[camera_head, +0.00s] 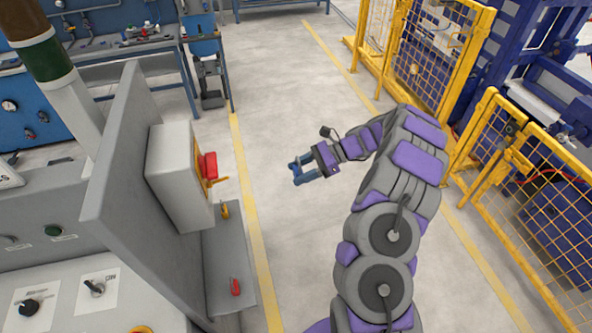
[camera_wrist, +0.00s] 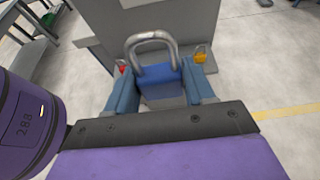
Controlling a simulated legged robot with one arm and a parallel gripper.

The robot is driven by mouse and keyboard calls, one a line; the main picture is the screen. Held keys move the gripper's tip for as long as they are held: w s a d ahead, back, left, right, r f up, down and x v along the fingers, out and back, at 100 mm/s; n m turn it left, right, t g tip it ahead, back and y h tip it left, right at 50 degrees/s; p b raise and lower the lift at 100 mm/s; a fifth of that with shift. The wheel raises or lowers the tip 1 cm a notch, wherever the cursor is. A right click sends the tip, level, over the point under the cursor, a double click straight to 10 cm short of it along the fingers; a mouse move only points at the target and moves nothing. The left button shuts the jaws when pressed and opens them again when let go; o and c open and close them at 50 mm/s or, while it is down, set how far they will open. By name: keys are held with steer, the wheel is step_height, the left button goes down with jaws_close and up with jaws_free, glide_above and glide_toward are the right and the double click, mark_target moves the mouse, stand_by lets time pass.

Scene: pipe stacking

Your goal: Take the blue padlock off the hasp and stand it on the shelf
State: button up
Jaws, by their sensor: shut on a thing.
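The blue padlock (camera_wrist: 158,72) is between the blue fingers of my gripper (camera_wrist: 160,88), with its silver shackle upward in the wrist view. My gripper (camera_head: 302,168) is shut on it. In the head view, the gripper is in open air to the right of the grey box, apart from it, and the padlock is hard to tell from the fingers. The yellow hasp (camera_head: 216,182) sticks out beside the red switch on the box, with no blue padlock on it. The grey shelf (camera_head: 224,255) is below the box.
A yellow padlock (camera_head: 225,210) stands toward the shelf's far end and a red padlock (camera_head: 235,287) toward its near end. The shelf between them is clear. The grey box (camera_head: 178,175) overhangs on the left. Yellow mesh fencing (camera_head: 530,180) stands at the right.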

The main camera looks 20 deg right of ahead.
steer(key=d+p, duration=0.1)
steer(key=d, duration=0.1)
steer(key=shift+d, duration=0.35)
stand_by(0.5)
